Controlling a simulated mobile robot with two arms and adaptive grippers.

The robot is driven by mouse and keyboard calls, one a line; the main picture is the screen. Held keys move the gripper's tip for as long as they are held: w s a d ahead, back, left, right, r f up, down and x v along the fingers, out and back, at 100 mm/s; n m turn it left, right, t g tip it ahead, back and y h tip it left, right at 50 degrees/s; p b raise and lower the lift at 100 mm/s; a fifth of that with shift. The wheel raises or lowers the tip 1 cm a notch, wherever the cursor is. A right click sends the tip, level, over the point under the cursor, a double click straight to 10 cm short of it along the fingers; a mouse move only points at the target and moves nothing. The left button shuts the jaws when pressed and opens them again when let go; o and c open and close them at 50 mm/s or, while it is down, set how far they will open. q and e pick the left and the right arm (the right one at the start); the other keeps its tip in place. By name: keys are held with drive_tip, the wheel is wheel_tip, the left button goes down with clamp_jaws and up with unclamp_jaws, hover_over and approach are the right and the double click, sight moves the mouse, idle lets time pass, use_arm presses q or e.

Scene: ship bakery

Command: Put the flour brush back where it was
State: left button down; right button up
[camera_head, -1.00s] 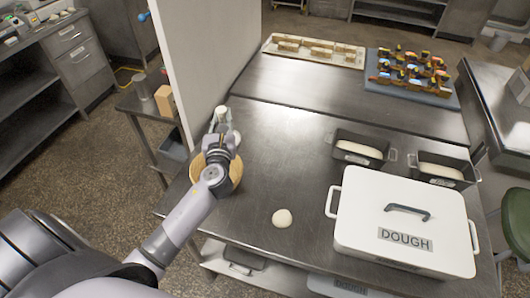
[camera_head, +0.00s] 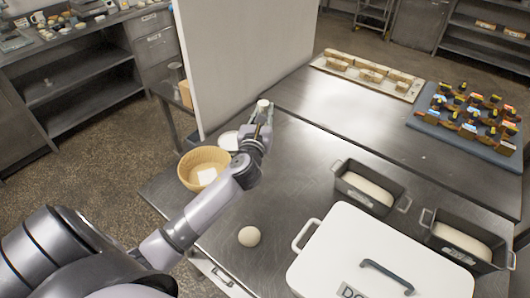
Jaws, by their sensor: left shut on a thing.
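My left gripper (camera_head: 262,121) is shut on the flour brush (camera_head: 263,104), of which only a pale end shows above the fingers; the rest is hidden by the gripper. The gripper is over the steel table, close to the white partition. A white round dish (camera_head: 229,140) sits left of the gripper, partly hidden by my arm. My right gripper is out of view.
A dough ball (camera_head: 249,236), two loaf tins (camera_head: 352,190) (camera_head: 440,243) and a white dough box (camera_head: 335,265) are nearer. The white partition (camera_head: 240,60) rises behind. Table right of the gripper is clear.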

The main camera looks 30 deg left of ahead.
use_arm(q)
drive_tip(key=f, duration=0.2)
drive_tip(key=f+b, duration=0.1)
drive_tip(key=f, duration=0.2)
drive_tip(key=f+b, duration=0.1)
drive_tip(key=f, duration=0.2)
drive_tip(key=shift+w+d+f, duration=0.15)
drive_tip(key=shift+d+f, duration=0.05)
drive_tip(key=shift+d, duration=0.1)
drive_tip(key=shift+a+f+b, duration=0.1)
drive_tip(key=shift+f+b, duration=0.2)
drive_tip(key=shift+f, duration=0.3)
wheel_tip(320, 180, down, 4)
drive_tip(key=shift+r+b, duration=0.1)
drive_tip(key=shift+b, duration=0.8)
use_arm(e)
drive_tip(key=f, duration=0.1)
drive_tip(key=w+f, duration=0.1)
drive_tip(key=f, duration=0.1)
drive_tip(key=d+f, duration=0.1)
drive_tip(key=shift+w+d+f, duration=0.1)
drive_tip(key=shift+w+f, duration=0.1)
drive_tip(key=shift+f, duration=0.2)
